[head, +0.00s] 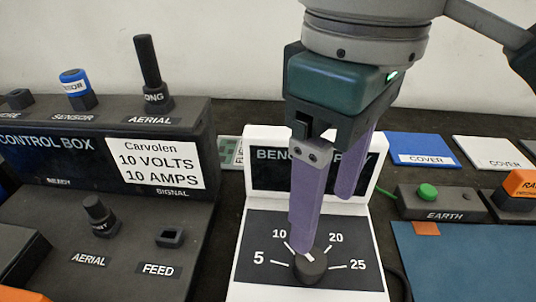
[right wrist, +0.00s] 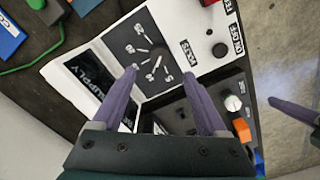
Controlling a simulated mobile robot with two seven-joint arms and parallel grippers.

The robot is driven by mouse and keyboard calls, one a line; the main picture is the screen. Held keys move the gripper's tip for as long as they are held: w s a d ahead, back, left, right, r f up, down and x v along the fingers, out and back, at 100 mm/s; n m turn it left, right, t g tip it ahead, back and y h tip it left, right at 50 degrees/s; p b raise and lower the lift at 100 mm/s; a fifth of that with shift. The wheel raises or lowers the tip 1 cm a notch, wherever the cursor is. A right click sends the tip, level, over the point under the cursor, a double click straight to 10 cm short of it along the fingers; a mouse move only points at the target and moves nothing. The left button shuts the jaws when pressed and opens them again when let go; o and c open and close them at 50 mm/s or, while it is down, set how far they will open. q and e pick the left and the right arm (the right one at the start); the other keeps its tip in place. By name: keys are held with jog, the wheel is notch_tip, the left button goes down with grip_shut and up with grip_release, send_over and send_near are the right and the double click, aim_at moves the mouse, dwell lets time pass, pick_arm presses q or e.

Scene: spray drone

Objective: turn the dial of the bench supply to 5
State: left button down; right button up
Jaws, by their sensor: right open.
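The bench supply (head: 258,215) is a white unit with a dark upright panel and a dark sloping scale marked 5, 10, 20 and 25. Its black round dial (head: 311,268) shows a white mark on its far side; the finger partly hides the exact setting. The dial also shows in the right wrist view (right wrist: 159,54). My right gripper (head: 325,222) is open above the supply, with one purple finger overlapping the dial in the head view. In the right wrist view its fingertips (right wrist: 158,73) are apart with nothing held; contact cannot be told. A purple finger at that view's right edge appears to be my left gripper's.
The control box (head: 60,160) with the AERIAL and SENSOR plugs stands left of the supply. On the right are the EARTH box (head: 437,200) with a green button, a blue cover (head: 420,147), a white cover (head: 492,153) and a blue mat (head: 470,262).

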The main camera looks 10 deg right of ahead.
aim_at(314, 261)
notch_tip(314, 261, down, 9)
jog(key=shift+f+b, duration=0.2)
jog(key=shift+b, duration=0.55)
grip_shut()
